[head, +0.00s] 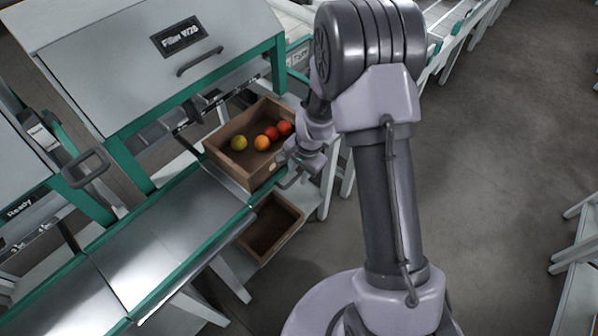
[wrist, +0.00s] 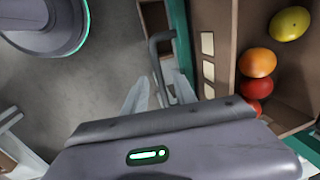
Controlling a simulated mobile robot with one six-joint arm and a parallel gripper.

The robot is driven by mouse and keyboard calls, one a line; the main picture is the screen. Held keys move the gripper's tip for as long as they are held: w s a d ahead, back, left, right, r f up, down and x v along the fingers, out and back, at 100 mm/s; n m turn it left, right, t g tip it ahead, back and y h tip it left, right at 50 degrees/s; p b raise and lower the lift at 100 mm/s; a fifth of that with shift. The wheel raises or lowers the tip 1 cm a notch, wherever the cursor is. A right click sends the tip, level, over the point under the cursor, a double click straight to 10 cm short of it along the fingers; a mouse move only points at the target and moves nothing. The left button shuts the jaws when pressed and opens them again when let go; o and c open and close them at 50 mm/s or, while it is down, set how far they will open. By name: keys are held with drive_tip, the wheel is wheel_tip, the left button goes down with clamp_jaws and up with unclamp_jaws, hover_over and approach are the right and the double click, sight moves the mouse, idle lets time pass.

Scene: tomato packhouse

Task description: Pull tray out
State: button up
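A brown wooden tray (head: 222,160) sits under the filler machine at the end of the steel conveyor. It holds a yellow, an orange and red tomatoes. Its wooden wall also shows at the right of the wrist view (wrist: 224,45), with pale labels on it. A dark U-shaped handle (wrist: 154,62) sticks out beside the green rail, left of the tray in the wrist view; it also shows in the head view (head: 288,183). My gripper (head: 308,162) is close to the tray's right front side, near the handle.
A second, empty-looking wooden box (head: 268,230) is lower down, in front of the conveyor (head: 150,248). The filler machine (head: 150,55) rises behind the tray. White legs stand close to my arm. The grey floor (head: 490,170) at the right is clear.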

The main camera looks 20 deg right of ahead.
wheel_tip(320, 180, up, 17)
drive_tip(key=s+d+p, duration=0.2)
drive_tip(key=p, duration=0.5)
drive_tip(key=shift+s, duration=0.4)
drive_tip(key=s+a+r+n+t, duration=0.1)
drive_tip(key=s+a+r, duration=0.15)
drive_tip(key=r, duration=0.45)
drive_tip(key=s+a+r+n+t, duration=0.1)
drive_tip(key=s+r+n, duration=0.1)
drive_tip(key=s+r, duration=0.35)
drive_tip(key=s+a+r+n+t, duration=0.1)
drive_tip(key=s+r+n, duration=0.1)
drive_tip(key=s, duration=0.4)
drive_tip(key=s+a+r+n+t+b, duration=0.1)
drive_tip(key=s+r, duration=0.4)
drive_tip(key=s, duration=0.2)
drive_tip(key=shift+a+r+n+y, duration=0.2)
drive_tip(key=shift+r+n+y, duration=0.05)
drive_tip(key=shift+n+y, duration=0.15)
